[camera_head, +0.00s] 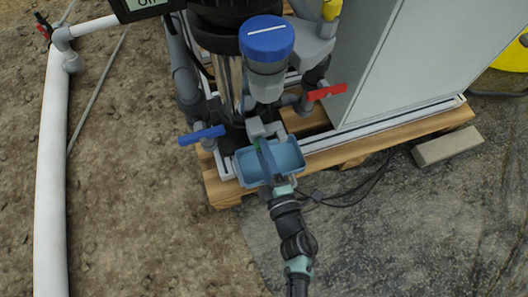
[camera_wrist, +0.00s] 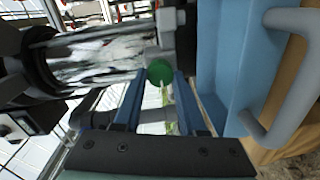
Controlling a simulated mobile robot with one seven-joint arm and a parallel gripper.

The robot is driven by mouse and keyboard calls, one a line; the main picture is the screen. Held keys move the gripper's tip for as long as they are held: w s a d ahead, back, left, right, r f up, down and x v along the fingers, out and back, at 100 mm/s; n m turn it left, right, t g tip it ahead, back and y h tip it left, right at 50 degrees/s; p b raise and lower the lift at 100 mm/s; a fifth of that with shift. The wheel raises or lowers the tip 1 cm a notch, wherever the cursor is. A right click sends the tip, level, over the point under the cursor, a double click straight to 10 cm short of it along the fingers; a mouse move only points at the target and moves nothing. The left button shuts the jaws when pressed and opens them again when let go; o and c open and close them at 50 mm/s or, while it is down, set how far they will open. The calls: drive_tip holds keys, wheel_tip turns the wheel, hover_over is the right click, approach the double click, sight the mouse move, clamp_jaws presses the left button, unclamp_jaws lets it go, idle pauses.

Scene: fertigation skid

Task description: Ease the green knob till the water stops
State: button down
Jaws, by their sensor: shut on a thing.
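The green knob (camera_wrist: 160,72) sits between the fingertips of my gripper (camera_wrist: 158,78) in the wrist view, with a blue finger on each side. My gripper is shut on it. In the head view only a small green patch of the knob (camera_head: 257,144) shows beside my gripper (camera_head: 263,150); the fingers hide the rest. The knob is just below a grey fitting (camera_head: 256,128), over the back of a blue tray (camera_head: 296,152). I cannot clearly make out a water stream or how the knob is turned.
A blue lever (camera_head: 202,135) is left of my gripper and a red lever (camera_head: 327,91) is to its right. A blue-capped grey unit (camera_head: 266,42) stands behind. A grey cabinet (camera_head: 410,55) fills the back right. Bare ground lies left of the wooden pallet (camera_head: 222,190).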

drive_tip(key=shift+n, duration=0.4)
drive_tip(key=shift+c, duration=2.3)
unclamp_jaws()
drive_tip(key=p+v, duration=0.5)
drive_tip(key=v, duration=0.8)
